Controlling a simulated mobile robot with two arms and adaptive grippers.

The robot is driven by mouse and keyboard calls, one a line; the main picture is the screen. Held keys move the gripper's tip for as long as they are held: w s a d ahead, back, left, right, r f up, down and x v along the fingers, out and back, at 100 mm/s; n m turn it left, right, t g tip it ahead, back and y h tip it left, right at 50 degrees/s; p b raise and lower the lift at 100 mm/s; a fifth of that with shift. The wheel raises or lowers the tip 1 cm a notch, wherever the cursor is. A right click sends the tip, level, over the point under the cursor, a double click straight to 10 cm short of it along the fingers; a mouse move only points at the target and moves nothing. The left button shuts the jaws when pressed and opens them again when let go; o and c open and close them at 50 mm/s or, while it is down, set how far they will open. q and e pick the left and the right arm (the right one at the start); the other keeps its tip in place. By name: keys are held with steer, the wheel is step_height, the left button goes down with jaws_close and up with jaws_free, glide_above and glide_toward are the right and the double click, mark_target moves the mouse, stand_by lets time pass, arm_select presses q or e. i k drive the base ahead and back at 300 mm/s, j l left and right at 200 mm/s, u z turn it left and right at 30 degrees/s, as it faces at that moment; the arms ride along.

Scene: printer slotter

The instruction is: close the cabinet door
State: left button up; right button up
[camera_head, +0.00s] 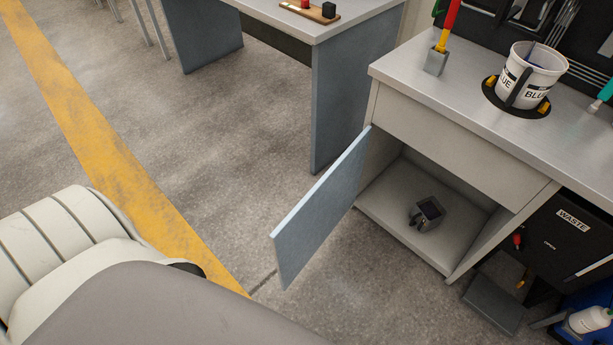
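The cabinet door (318,213) is a flat blue-grey panel. It stands wide open, swung out from the left edge of the cabinet (457,150), and its free edge points toward me. The cabinet's open compartment (388,205) shows, with a small dark grey metal object (428,213) lying on its floor. Neither of my grippers is in view. Part of my own white and grey body shows at the lower left.
A white bucket (529,78) and a red-yellow tool in a metal holder (437,62) stand on the countertop. A black waste bin (565,235) is right of the cabinet. Another table (345,95) stands behind. The floor (210,150) left of the door is clear.

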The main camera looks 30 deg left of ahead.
mark_target(295, 240)
steer(key=k+j+z, duration=0.15)
steer(key=j, duration=0.3)
steer(key=k+j+z, duration=0.15)
steer(key=j, duration=0.25)
steer(key=k+j+z, duration=0.15)
steer(key=j, duration=0.25)
steer(key=k+j+z, duration=0.15)
steer(key=j, duration=0.25)
steer(key=i+j+z, duration=0.15)
steer(key=j, duration=0.6)
steer(key=j+z, duration=0.15)
steer(key=j, duration=0.6)
steer(key=i, duration=0.05)
